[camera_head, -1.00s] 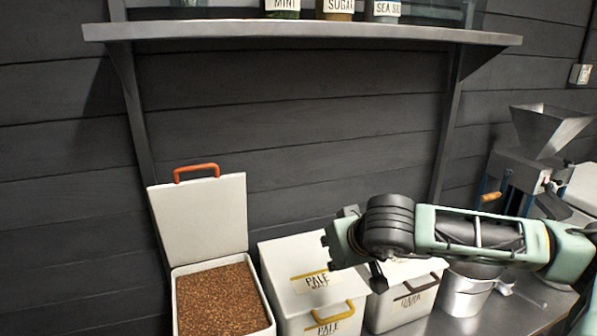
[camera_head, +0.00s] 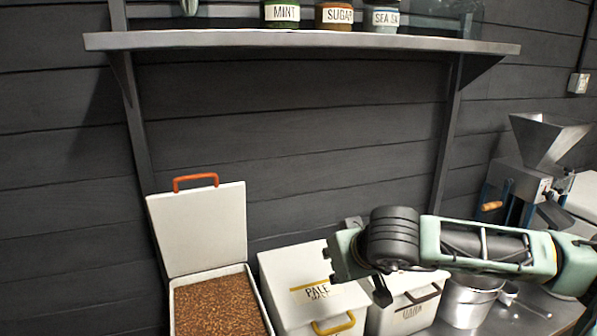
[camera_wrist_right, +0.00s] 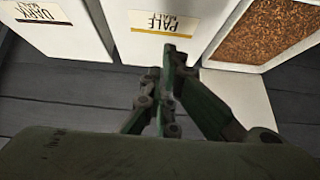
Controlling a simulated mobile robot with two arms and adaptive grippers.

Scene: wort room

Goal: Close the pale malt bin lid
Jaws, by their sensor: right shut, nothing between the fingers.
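The pale malt bin (camera_head: 345,325) is a white box in the middle of the row in the head view. Its white lid (camera_head: 291,272), with a yellow-striped PALE MALT label, lies down over the bin. Its yellow handle (camera_head: 334,325) is at the front. The lid also shows in the right wrist view (camera_wrist_right: 175,42). My right gripper (camera_head: 374,288) is above the right side of the pale malt lid, its fingers shut and empty. In the wrist view its fingers (camera_wrist_right: 170,75) are near the lid's back edge; contact cannot be told. My left gripper is out of view.
An open bin of brown grain (camera_head: 218,303), its lid (camera_head: 199,228) raised with an orange handle, stands left. A dark malt bin (camera_head: 411,312) stands right. A shelf with jars (camera_head: 300,41) hangs above. A metal pot (camera_head: 466,303) and mill (camera_head: 535,165) are at right.

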